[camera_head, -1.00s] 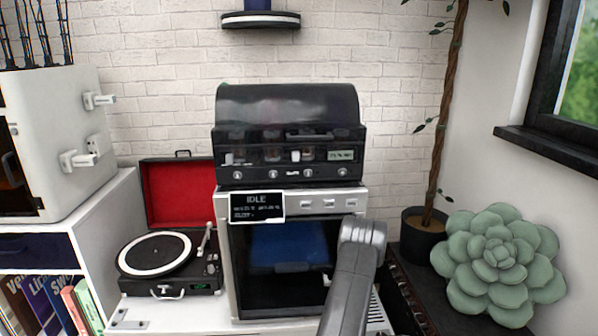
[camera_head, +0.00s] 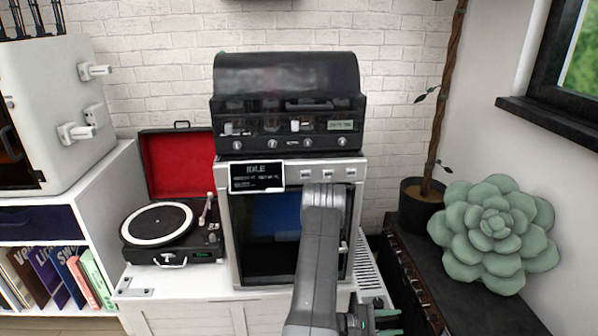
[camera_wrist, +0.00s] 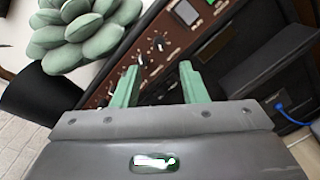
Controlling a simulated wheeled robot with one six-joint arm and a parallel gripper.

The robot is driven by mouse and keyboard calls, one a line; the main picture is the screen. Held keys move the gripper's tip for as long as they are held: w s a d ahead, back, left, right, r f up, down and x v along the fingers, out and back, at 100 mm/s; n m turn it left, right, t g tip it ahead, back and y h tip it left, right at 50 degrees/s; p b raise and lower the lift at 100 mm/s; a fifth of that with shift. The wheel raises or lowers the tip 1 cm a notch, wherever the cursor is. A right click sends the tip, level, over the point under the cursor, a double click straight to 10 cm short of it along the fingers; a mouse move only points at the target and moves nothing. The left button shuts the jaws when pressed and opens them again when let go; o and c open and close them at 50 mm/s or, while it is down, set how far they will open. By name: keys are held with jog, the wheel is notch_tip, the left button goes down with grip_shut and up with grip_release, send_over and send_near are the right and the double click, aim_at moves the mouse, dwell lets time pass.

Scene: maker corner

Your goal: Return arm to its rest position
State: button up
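My arm rises in front of the open-fronted machine (camera_head: 260,255) in the head view, bends at its top and comes down toward the lower right. My gripper (camera_head: 385,322) is at the bottom edge of the head view, only partly in frame. In the wrist view my gripper (camera_wrist: 160,85) shows two green fingers standing apart with nothing between them. Beyond the fingers is a brown panel with knobs (camera_wrist: 150,58).
A black-hooded appliance (camera_head: 285,95) stands on the machine. A turntable (camera_head: 165,230) is to the left. At right, a succulent (camera_head: 490,230) and a potted tree (camera_head: 420,205) stand on or by a dark knobbed unit (camera_head: 420,265).

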aim_at(429, 319)
jog(key=d, duration=0.9)
jog(key=shift+w+d+b, duration=0.15)
jog(key=shift+d+b, duration=0.2)
jog(key=shift+d, duration=0.05)
jog(key=shift+w+a+m, duration=0.1)
jog(key=shift+a+m, duration=0.15)
jog(key=shift+m, duration=0.55)
jog(key=m+b, duration=0.1)
jog(key=m, duration=0.3)
jog(key=m+b, duration=0.1)
jog(key=m, duration=0.3)
jog(key=shift+m+t, duration=0.3)
jog(key=shift+m, duration=0.1)
jog(key=m+b, duration=0.1)
jog(key=m, duration=0.4)
jog(key=shift+b, duration=0.35)
jog(key=m+b, duration=0.1)
jog(key=m, duration=0.3)
jog(key=shift+r+m+t, duration=0.1)
jog(key=shift+m+t, duration=0.2)
jog(key=shift+m, duration=0.5)
